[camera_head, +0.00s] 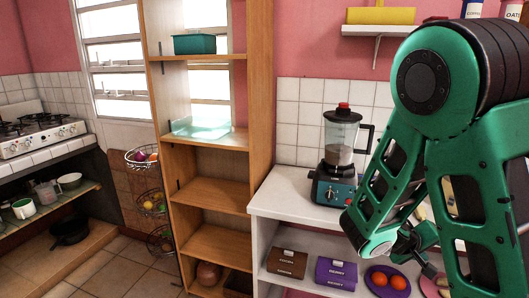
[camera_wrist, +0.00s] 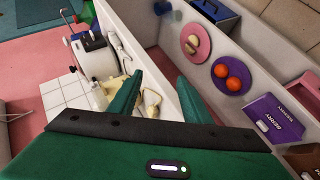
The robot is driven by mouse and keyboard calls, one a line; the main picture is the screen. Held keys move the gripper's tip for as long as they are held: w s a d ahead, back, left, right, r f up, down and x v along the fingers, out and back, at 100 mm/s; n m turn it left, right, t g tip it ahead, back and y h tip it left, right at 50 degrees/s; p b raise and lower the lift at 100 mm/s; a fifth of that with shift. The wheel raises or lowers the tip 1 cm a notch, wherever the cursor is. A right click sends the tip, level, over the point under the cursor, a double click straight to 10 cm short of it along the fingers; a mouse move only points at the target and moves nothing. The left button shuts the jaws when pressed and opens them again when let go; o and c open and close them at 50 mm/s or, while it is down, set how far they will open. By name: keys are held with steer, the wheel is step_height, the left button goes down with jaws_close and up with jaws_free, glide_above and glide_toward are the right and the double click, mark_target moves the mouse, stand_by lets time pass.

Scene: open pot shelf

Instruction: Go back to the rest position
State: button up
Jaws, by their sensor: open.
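My gripper (camera_wrist: 160,76) is open and empty in the wrist view, its two green fingers apart. Pale yellowish items show behind and between the fingers, apparently beyond them. In the head view my green arm fills the right side, bent and reaching down in front of the white counter unit (camera_head: 285,190). The small gripper end (camera_head: 406,242) hangs low there, near the front of the lower shelf, and its fingers are hard to make out.
A blender (camera_head: 340,150) stands on the counter beside my arm. Below are a brown box (camera_head: 286,263), a purple box (camera_head: 336,272) and a purple plate (camera_head: 373,284) with orange fruits. A wooden shelf (camera_head: 205,195) stands left. Floor (camera_head: 115,270) is open at left.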

steer(key=s+d+m+g+y, duration=0.2)
steer(key=s+m+g+y, duration=0.25)
steer(key=s, duration=0.85)
steer(key=s+a+r+m+y, duration=0.1)
steer(key=s+a+r+y, duration=0.2)
steer(key=s, duration=0.3)
steer(key=s+a+r+y, duration=0.3)
steer(key=s+a, duration=0.1)
steer(key=s, duration=0.3)
steer(key=shift+s+a+r+m, duration=0.2)
steer(key=shift+a+r+m, duration=0.1)
steer(key=shift+m, duration=0.05)
steer(key=shift+w+y, duration=0.1)
steer(key=shift+y, duration=0.15)
steer(key=shift+w+f, duration=0.25)
steer(key=shift+w, duration=0.25)
